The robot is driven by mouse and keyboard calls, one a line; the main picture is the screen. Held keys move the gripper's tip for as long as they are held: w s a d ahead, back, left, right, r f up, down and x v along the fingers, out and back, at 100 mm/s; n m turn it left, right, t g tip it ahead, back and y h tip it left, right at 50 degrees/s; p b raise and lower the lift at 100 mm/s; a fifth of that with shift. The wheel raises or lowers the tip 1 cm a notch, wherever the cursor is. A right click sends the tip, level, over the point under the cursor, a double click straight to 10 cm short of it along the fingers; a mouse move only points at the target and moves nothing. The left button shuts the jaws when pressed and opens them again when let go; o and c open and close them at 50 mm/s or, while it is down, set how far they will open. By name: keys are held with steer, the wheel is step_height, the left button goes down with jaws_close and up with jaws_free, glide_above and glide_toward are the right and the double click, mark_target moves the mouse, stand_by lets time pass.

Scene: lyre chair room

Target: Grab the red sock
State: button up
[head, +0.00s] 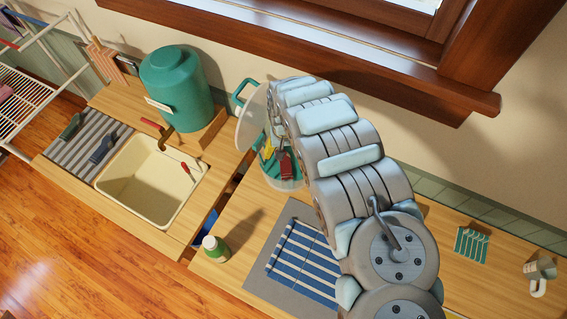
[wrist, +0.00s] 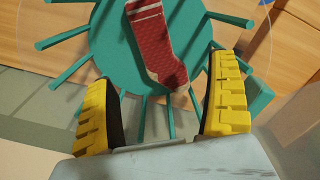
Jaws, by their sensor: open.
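The red sock (wrist: 160,45), with pale bands near its top, shows in the wrist view against the round teal bottom of a barred basket (wrist: 110,38). In the head view a small part of the red sock (head: 287,165) shows beside my gripper (head: 277,157), inside the basket area. My gripper (wrist: 163,100) is open, with one yellow finger on each side of the picture. The sock lies beyond the fingertips, between their lines, and nothing is held. How far the tips are from the sock is hard to tell. My arm hides part of the basket in the head view.
A clear round lid (head: 250,118) stands tilted by the basket. A striped cloth (head: 300,265) lies on a grey mat. The window sill (head: 330,75) is behind.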

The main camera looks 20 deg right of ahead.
mark_target(283, 162)
steer(key=shift+a+f, duration=0.15)
steer(key=shift+f, duration=1.4)
steer(key=shift+a+f, duration=0.1)
steer(key=shift+f, duration=1.4)
steer(key=shift+d+f, duration=0.1)
steer(key=shift+f, duration=0.3)
steer(key=shift+w, duration=0.1)
steer(key=shift+c, duration=0.2)
steer(key=c, duration=1.2)
steer(key=shift+o, duration=0.2)
steer(key=shift+r, duration=0.1)
